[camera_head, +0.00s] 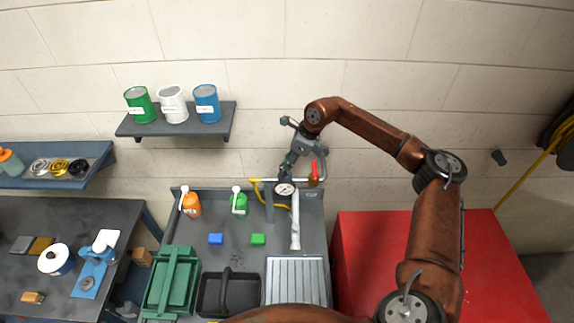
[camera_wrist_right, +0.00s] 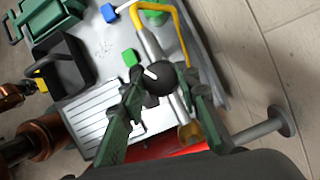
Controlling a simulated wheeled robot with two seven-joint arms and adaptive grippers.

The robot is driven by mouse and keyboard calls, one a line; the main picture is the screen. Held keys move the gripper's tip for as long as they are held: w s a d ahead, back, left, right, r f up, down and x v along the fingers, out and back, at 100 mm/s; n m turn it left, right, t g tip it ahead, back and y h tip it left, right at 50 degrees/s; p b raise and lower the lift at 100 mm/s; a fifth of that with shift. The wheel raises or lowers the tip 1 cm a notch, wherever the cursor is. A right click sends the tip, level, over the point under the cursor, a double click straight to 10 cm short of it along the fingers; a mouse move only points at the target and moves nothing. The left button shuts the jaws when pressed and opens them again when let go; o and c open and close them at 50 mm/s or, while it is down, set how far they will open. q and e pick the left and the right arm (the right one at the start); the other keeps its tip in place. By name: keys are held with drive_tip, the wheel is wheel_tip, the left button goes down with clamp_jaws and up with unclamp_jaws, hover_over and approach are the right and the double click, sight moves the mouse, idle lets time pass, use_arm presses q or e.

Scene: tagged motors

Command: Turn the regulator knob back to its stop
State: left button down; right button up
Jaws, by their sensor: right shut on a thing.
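The regulator knob (camera_wrist_right: 158,79) is dark and round with a white pointer mark, and shows in the right wrist view. My right gripper (camera_wrist_right: 160,84) has its green fingers on either side of the knob and is shut on it. In the head view my right gripper (camera_head: 287,168) reaches down to the regulator by the wall, just above a round white gauge (camera_head: 285,189). The knob cannot be made out there behind the fingers. My left gripper is in neither view.
A red-handled valve (camera_head: 315,168) stands close right of the gripper, and a yellow hose (camera_head: 257,188) runs beside the gauge. Orange (camera_head: 191,205) and green (camera_head: 239,203) bottles stand to the left on the grey bench (camera_head: 318,235). A red cabinet (camera_head: 370,265) is at right.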

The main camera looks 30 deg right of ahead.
drive_tip(key=shift+w+f+n+g+y+b, duration=0.1)
drive_tip(key=shift+n+g+y+b, duration=0.2)
drive_tip(key=shift+n+b, duration=0.55)
drive_tip(key=n+g, duration=0.1)
drive_tip(key=n, duration=0.2)
drive_tip(key=shift+w+b, duration=0.1)
drive_tip(key=shift+b, duration=0.3)
drive_tip(key=shift+n+g+y+b, duration=0.3)
drive_tip(key=shift+n+g, duration=0.2)
drive_tip(key=shift+n, duration=0.75)
drive_tip(key=shift+w+n+g, duration=0.1)
drive_tip(key=shift+n+g, duration=0.6)
drive_tip(key=shift+n, duration=0.9)
drive_tip(key=o, duration=1.2)
drive_tip(key=shift+c, duration=0.2)
